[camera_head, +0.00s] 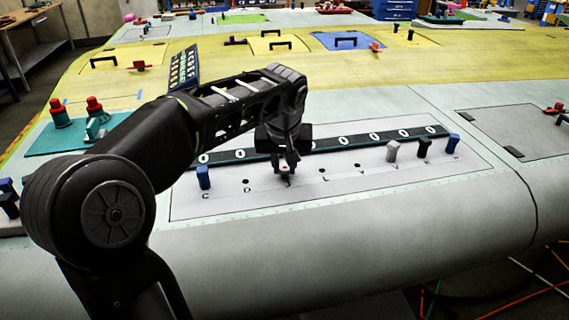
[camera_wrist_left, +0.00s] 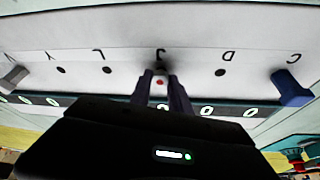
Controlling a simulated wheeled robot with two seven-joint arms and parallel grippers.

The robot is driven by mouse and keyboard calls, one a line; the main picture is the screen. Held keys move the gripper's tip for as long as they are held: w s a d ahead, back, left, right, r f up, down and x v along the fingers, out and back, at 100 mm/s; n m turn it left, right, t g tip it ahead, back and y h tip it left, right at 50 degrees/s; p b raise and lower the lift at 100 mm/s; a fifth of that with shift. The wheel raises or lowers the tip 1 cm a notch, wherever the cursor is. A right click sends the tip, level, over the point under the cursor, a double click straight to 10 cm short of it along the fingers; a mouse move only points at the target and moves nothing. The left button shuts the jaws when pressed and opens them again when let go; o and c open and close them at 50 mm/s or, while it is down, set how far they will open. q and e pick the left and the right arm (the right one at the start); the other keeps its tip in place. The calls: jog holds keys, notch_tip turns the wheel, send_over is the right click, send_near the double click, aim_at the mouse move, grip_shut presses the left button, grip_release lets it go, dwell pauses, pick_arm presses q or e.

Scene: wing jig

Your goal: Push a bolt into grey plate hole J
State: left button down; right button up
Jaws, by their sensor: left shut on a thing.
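The grey plate (camera_head: 225,207) lies flat on the wing, with a row of lettered holes along it. My left gripper (camera_head: 286,172) points down at the plate between holes D (camera_head: 246,181) and L (camera_head: 322,169). In the left wrist view its fingers (camera_wrist_left: 160,86) are shut on a bolt (camera_wrist_left: 160,80), seen as a small pale top with a red mark. The fingers hide hole J, so I cannot tell how deep the bolt sits.
A blue bolt (camera_head: 203,177) stands at hole C. A grey bolt (camera_head: 392,151), a black bolt (camera_head: 424,147) and another blue bolt (camera_head: 452,144) stand at the plate's right end. A dark strip with pale rings (camera_head: 375,137) runs behind the holes. The wing's front surface is clear.

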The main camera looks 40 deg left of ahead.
pick_arm(q)
jog(key=shift+f, duration=0.2)
jog(key=c, duration=1.1)
grip_release()
jog(key=shift+c, duration=0.2)
jog(key=shift+r, duration=0.15)
jog(key=v, duration=0.7)
jog(key=shift+r+b, duration=0.25)
jog(key=shift+b, duration=0.05)
jog(key=shift+s+d, duration=0.15)
